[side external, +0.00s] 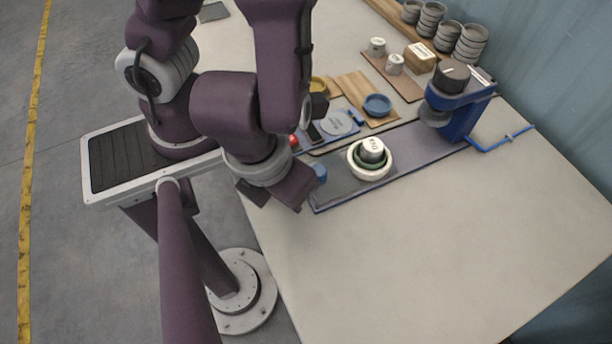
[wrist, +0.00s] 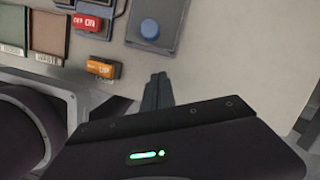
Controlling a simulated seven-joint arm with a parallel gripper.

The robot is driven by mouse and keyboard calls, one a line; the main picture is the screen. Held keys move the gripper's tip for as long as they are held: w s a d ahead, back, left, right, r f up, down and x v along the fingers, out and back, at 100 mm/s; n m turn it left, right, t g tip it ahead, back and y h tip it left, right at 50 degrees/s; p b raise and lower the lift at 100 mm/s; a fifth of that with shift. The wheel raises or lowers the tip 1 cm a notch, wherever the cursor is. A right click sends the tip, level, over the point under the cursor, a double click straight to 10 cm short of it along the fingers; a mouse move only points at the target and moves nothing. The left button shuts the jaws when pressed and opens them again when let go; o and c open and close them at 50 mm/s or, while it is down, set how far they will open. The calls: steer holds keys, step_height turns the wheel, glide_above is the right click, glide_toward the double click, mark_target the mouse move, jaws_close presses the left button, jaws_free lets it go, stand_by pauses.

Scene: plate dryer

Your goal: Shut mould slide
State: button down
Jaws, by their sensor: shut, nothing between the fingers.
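The mould slide is a dark grey plate on a long purple-grey rail (side external: 418,148) in the side view. A blue knob (side external: 320,170) stands at its near left end, and the knob also shows on a grey plate in the wrist view (wrist: 149,28). A white ring mould (side external: 354,170) with a green ring and a white labelled piece (side external: 372,148) sits on the plate, left of the blue press (side external: 462,115). My gripper (wrist: 158,80) is shut and empty, below the knob in the wrist view and apart from it. In the side view my wrist hides its fingertips.
A red ON switch (wrist: 88,22) and an orange switch (wrist: 103,68) lie left of the fingers. Green and brown labelled pads are at the wrist view's left edge. A blue dish (side external: 377,104) and stacked grey bowls (side external: 470,43) stand behind. The front table is clear.

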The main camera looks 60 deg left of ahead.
mark_target(379, 150)
steer(key=shift+x, duration=1.05)
steer(key=w, duration=0.1)
steer(key=w+a, duration=0.1)
steer(key=shift+w+a+r, duration=0.15)
steer(key=shift+w, duration=0.15)
steer(key=shift+w+a, duration=0.25)
steer(key=shift+w, duration=0.25)
steer(key=shift+w, duration=0.1)
steer(key=w, duration=1.2)
steer(key=shift+w, duration=0.9)
steer(key=shift+r, duration=0.1)
